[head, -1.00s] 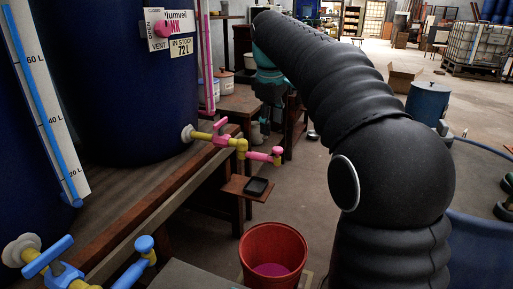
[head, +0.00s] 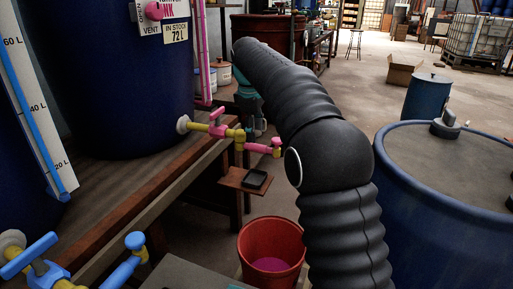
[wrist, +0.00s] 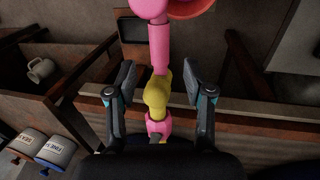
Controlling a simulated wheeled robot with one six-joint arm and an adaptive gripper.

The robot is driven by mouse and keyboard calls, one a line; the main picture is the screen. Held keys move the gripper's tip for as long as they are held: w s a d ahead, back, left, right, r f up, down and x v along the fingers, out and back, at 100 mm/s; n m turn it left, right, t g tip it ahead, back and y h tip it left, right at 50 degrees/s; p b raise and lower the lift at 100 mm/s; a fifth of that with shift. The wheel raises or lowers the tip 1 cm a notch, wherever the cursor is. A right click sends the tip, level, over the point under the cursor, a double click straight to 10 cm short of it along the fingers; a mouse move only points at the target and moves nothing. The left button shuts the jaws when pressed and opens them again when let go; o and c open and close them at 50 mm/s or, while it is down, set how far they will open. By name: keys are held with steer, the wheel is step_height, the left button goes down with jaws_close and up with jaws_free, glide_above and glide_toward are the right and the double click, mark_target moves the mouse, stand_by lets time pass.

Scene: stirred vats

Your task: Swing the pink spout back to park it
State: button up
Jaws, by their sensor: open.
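The pink spout (head: 262,149) sticks out to the right from a yellow elbow (head: 240,137) on the blue vat's outlet, with a pink knob at its end. In the wrist view the spout (wrist: 160,48) runs up the picture from the yellow elbow (wrist: 156,91). My gripper (wrist: 160,78) is open, one finger on each side of the elbow and spout base, with gaps on both sides. In the head view my arm hides most of the gripper. The pink valve handle (head: 217,118) sits on the yellow pipe left of the elbow.
A red bucket (head: 260,231) with pink liquid stands below the spout. A small shelf (head: 232,182) holds a black dish (head: 255,180). The wooden bench (head: 110,190) runs under the vat (head: 120,90). A blue valve (head: 45,265) is at lower left, a large blue drum (head: 440,250) at right.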

mark_target(256, 145)
steer(key=f, duration=0.3)
steer(key=w+f, duration=0.1)
steer(key=f, duration=0.1)
steer(key=shift+d+f+b, duration=0.2)
steer(key=shift+f+b, duration=0.1)
steer(key=shift+b, duration=0.1)
